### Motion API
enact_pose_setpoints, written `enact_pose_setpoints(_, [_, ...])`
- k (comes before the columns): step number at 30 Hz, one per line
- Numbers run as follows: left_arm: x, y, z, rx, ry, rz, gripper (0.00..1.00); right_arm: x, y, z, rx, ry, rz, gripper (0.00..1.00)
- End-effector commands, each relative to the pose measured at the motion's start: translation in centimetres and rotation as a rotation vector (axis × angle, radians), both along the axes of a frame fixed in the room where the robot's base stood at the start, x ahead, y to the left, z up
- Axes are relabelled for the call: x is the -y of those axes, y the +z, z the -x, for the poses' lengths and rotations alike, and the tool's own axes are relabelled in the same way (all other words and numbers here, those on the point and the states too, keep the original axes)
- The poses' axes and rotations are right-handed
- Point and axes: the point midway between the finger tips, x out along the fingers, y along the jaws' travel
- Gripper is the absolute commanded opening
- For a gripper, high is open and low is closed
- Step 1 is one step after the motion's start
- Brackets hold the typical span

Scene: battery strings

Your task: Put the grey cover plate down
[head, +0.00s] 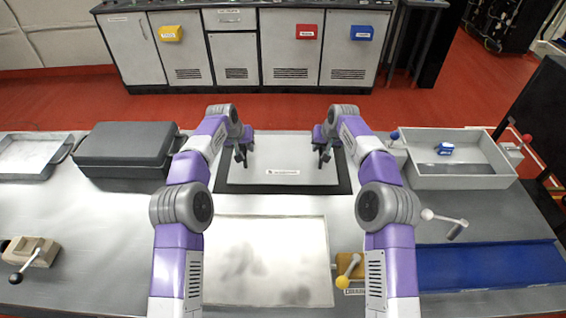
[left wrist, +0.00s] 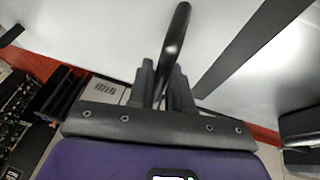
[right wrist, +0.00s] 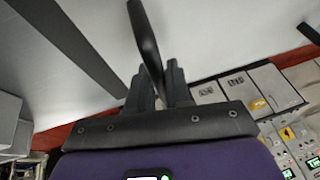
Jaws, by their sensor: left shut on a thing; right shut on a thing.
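The grey cover plate (head: 285,179) lies level at the back middle of the table, a small label near its front edge. A dark border (head: 225,187) shows around it; I cannot tell whether the plate touches it or hangs just above. My left gripper (head: 241,156) is shut on a black handle at the plate's left side; that handle shows in the left wrist view (left wrist: 178,38). My right gripper (head: 324,156) is shut on the black handle at the right side, seen in the right wrist view (right wrist: 143,32). The jaws hide part of each handle.
A pale smudged panel (head: 265,255) lies in front. A dark case (head: 125,150) and metal tray (head: 32,155) stand left. A grey bin (head: 460,181) with a blue item (head: 445,149) and a blue mat (head: 490,277) are right. A yellow-knobbed clamp (head: 347,270) sits front middle.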

Motion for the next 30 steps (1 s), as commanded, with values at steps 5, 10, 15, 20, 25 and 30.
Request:
enact_pose_setpoints(5, [0.5,-0.3,-0.1,0.008,-0.003,0.009,0.0,-0.5,-0.3,-0.1,0.007,0.003,-0.009,0.0])
enact_pose_setpoints(10, [0.5,-1.0,-0.1,0.008,-0.003,0.009,0.0,-0.5,-1.0,-0.1,0.008,0.003,-0.009,0.0])
enact_pose_setpoints(15, [0.4,-1.6,0.1,-0.002,-0.004,0.005,0.37,-0.4,-1.6,0.1,-0.001,0.004,-0.005,0.37])
enact_pose_setpoints(20, [0.2,-1.6,0.0,-0.002,-0.002,0.003,0.45,-0.2,-1.6,0.0,-0.002,0.002,-0.003,0.45])
enact_pose_setpoints(25, [0.1,-1.6,0.0,-0.001,-0.001,0.002,0.45,-0.1,-1.6,0.0,-0.001,0.001,-0.002,0.45])
enact_pose_setpoints(30, [0.0,-1.6,0.0,-0.001,-0.001,0.001,0.45,-0.1,-1.6,0.0,-0.001,0.001,-0.001,0.45])
